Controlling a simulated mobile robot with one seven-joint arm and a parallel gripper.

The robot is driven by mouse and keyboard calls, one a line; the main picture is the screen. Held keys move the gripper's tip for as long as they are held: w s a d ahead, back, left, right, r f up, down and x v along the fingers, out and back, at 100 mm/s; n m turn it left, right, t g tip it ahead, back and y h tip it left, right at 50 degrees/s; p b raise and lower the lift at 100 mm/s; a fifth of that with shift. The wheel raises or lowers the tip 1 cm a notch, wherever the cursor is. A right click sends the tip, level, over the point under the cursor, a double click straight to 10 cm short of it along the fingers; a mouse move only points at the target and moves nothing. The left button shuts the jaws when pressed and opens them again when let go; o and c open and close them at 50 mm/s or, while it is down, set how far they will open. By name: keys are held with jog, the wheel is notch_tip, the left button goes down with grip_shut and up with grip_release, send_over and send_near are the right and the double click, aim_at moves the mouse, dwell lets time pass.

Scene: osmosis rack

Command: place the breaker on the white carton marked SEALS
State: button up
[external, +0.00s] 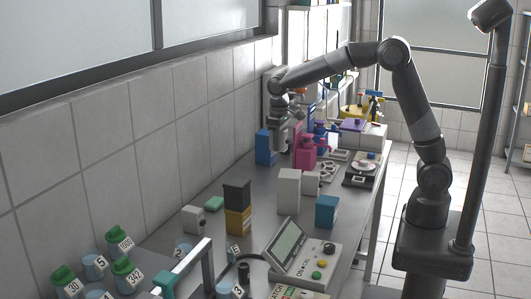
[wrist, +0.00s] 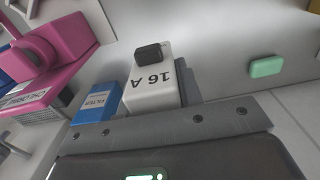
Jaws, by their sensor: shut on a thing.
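The breaker (wrist: 152,80) is a white block marked 16 A with a black toggle. It sits between the jaws of my gripper (wrist: 165,100), which is shut on it; a grey finger shows along its right side. In the external view my gripper (external: 282,139) hangs above the bench near the wall, beside a blue box (external: 264,148); the breaker cannot be made out there. No SEALS marking can be read. A tall white box (external: 288,190) and a small white box (external: 193,219) stand on the bench nearer the camera; I cannot tell whether either is the carton.
A blue box marked FILTER (wrist: 97,102) and a pink object (wrist: 50,50) lie left of the breaker in the wrist view. A green block (wrist: 267,66) lies right, with bare surface between. A black-and-yellow stack (external: 237,207) and another blue box (external: 327,211) stand on the bench.

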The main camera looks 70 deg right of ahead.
jog(key=s+a+r, duration=0.4)
jog(key=s+r, duration=0.6)
jog(key=s, duration=0.1)
send_over(288, 173)
notch_tip(288, 173, down, 7)
jog(key=shift+r, duration=0.15)
jog(key=shift+f, duration=2.05)
jog(key=o, duration=0.6)
jog(key=shift+f, duration=0.15)
jog(key=o, duration=0.4)
